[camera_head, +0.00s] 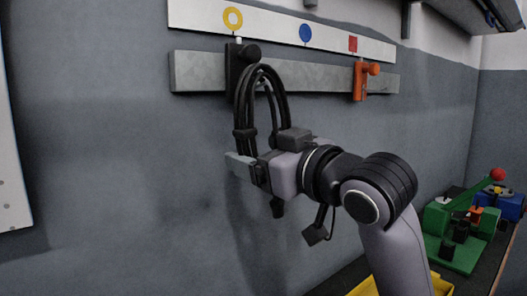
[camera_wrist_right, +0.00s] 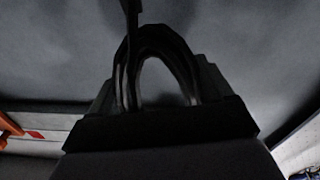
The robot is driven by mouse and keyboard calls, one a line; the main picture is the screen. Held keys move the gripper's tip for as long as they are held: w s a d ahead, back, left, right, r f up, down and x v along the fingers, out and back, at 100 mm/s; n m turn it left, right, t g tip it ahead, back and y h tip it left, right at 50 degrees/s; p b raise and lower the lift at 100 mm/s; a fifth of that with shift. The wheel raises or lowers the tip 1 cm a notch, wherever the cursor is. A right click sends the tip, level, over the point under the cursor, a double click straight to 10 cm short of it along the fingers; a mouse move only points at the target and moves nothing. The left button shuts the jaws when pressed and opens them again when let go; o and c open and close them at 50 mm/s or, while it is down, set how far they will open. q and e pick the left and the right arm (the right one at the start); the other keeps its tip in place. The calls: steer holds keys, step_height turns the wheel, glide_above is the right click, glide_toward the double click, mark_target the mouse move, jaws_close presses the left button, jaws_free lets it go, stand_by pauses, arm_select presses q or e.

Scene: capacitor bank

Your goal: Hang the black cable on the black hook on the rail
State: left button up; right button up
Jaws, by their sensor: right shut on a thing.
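The black cable (camera_head: 242,108) is a coil of several loops. My right gripper (camera_head: 251,160) is shut on its lower part and holds it upright in front of the wall. The top of the coil is at the black hook (camera_head: 234,65), just below its round knob. I cannot tell whether the loops rest on the hook or only overlap it. In the right wrist view the cable (camera_wrist_right: 150,38) arches up between the fingers. My left gripper is out of view.
The grey rail (camera_head: 310,76) carries the black hook at left and an orange hook (camera_head: 361,82) at right. A white strip (camera_head: 270,24) above has a yellow ring, blue dot and red square. A green device (camera_head: 452,240) and yellow bin (camera_head: 440,285) are at lower right.

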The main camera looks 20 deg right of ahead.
steer(key=shift+w+f, duration=0.15)
steer(key=shift+f, duration=0.35)
steer(key=o, duration=1.2)
steer(key=shift+o, duration=0.8)
steer(key=shift+w, duration=0.25)
steer(key=b+v, duration=0.1)
steer(key=v, duration=0.6)
